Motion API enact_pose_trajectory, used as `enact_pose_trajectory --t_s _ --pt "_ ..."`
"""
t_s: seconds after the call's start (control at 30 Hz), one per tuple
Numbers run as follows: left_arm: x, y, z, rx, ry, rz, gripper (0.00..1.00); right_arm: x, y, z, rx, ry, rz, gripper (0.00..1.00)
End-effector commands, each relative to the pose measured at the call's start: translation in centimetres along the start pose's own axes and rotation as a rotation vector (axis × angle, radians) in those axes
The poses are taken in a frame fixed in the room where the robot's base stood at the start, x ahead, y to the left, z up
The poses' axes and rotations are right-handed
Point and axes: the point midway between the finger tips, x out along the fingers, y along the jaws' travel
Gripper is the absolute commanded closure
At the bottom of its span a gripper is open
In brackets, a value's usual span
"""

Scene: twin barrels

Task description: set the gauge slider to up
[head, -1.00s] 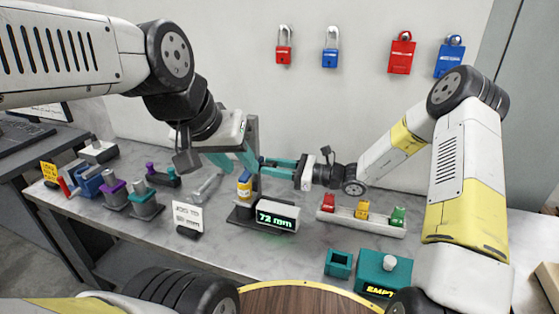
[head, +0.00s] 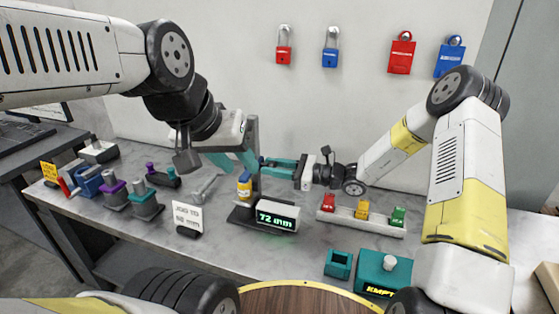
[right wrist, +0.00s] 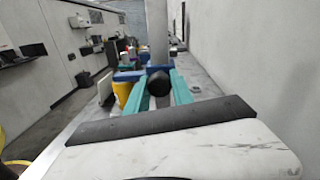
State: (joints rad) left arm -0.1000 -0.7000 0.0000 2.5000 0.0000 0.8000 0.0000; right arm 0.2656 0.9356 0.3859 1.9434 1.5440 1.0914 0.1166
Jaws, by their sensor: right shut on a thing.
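The gauge is a grey post (head: 253,130) on a dark base, with a display (head: 277,216) reading 72 mm. A yellow and blue cylinder (head: 244,186) stands upright at the post; it also shows in the right wrist view (right wrist: 122,91). My right gripper (head: 263,162) reaches in from the right to the post. In the right wrist view its teal fingers are shut on a black round knob (right wrist: 159,84), apparently the slider's.
A small sign (head: 187,216) stands left of the gauge. A rail with red, yellow and green blocks (head: 362,214) is to the right. Teal boxes (head: 383,271) sit at the front right. Purple and teal fixtures (head: 115,193) stand left. Padlocks (head: 330,47) hang on the wall.

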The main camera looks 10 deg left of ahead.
Motion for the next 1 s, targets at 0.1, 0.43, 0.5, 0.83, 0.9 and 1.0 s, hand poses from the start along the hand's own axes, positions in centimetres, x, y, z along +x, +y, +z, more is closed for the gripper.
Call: enact_pose_trajectory --t_s 0.1,0.43,0.5,0.83,0.9,1.0 --pt "0.0 0.0 0.0 0.0 0.0 0.0 0.64 0.0 0.0 0.0 0.0 -0.001 0.0 1.0" --pt "0.0 0.0 0.0 0.0 0.0 0.0 0.64 0.0 0.0 0.0 0.0 -0.001 0.0 1.0" --pt "0.0 0.0 0.0 0.0 0.0 0.0 0.64 0.0 -0.1 0.4 -0.002 -0.001 0.0 1.0" --pt "0.0 0.0 0.0 0.0 0.0 0.0 0.64 -0.1 -1.3 7.6 -0.007 -0.001 -0.001 1.0" --pt "0.0 0.0 0.0 0.0 0.0 0.0 0.64 -0.1 -1.5 8.8 -0.006 -0.001 -0.001 1.0" --pt "0.0 0.0 0.0 0.0 0.0 0.0 0.64 -0.1 -1.6 9.9 -0.004 -0.001 -0.001 1.0"
